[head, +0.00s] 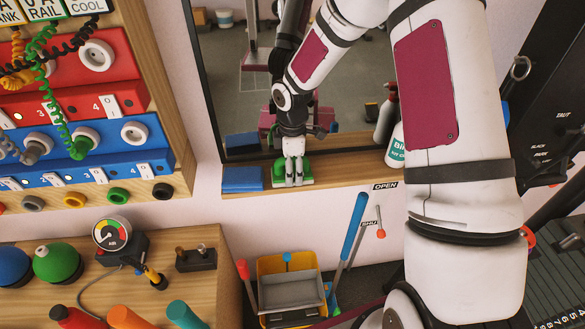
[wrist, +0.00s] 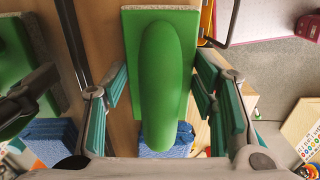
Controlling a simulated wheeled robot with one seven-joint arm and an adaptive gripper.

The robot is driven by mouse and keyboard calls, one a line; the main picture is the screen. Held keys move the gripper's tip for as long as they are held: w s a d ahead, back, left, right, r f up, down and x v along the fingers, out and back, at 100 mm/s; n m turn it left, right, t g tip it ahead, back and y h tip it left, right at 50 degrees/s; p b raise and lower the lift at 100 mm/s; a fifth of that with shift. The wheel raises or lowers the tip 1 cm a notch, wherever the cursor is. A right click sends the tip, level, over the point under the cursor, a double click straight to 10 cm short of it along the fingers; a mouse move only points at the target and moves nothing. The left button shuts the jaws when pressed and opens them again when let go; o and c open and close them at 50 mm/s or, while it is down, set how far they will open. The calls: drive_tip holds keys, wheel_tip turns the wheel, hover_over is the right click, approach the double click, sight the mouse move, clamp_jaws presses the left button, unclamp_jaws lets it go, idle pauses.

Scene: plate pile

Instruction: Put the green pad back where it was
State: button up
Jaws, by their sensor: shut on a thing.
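The green pad (head: 306,170) is at the wooden shelf (head: 345,173) below the mirror, to the right of a blue pad (head: 242,179). My gripper (head: 294,180) points down and is shut on the green pad. In the wrist view the green pad (wrist: 168,75) shows its long rounded handle between the two teal-lined fingers. The blue pad (wrist: 165,142) shows beyond its lower end. Whether the green pad's underside touches the shelf I cannot tell.
The mirror (head: 240,80) rises right behind the shelf and reflects my arm. A yellow bucket (head: 270,265) stands below.

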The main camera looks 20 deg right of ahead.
drive_tip(key=shift+f, duration=0.1)
drive_tip(key=o, duration=1.1)
